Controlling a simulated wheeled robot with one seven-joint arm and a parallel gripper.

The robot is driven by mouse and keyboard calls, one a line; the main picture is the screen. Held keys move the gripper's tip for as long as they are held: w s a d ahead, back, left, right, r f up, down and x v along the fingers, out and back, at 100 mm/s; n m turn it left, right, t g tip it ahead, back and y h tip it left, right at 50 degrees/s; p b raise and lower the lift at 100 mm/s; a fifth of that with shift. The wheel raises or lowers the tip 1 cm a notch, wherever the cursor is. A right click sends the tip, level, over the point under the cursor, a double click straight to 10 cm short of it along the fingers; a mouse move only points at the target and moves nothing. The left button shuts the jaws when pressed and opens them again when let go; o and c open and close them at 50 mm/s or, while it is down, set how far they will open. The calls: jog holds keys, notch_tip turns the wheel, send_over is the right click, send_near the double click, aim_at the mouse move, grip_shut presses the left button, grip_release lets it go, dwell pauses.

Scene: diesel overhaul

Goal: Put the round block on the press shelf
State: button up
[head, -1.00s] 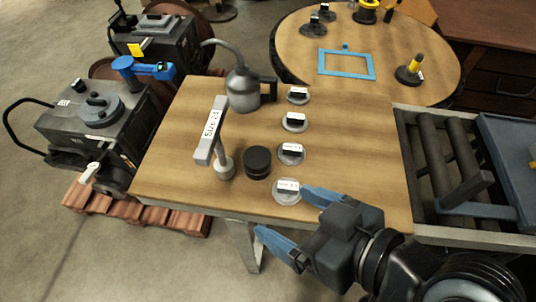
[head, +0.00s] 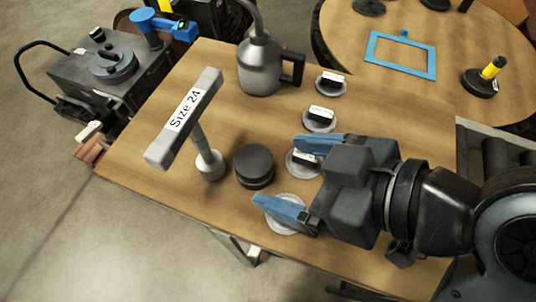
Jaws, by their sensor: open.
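The round block (head: 254,166), a short black cylinder, stands upright on the wooden table in the head view. My gripper (head: 282,172) is open and empty just right of it, with its blue fingers pointing left toward the block. One finger is on the far side and the other on the near side; the block looks to be just beyond the tips. I cannot tell the gripper's exact height above the table. I cannot make out a press shelf in this view.
A T-shaped tool labelled Size 24 (head: 185,118) stands close left of the block. A grey oil can (head: 259,66) stands behind. Several clear labelled discs, including one at the back (head: 331,84), line the table's right side, partly hidden by my gripper. A round table (head: 455,45) is behind right.

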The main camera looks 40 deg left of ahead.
aim_at(262, 165)
jog(key=shift+w+a+f, duration=0.15)
jog(key=shift+w+f, duration=0.3)
jog(key=shift+f, duration=0.2)
jog(key=x, duration=0.7)
jog(key=shift+s+a, duration=0.25)
jog(key=shift+r, duration=0.1)
grip_shut()
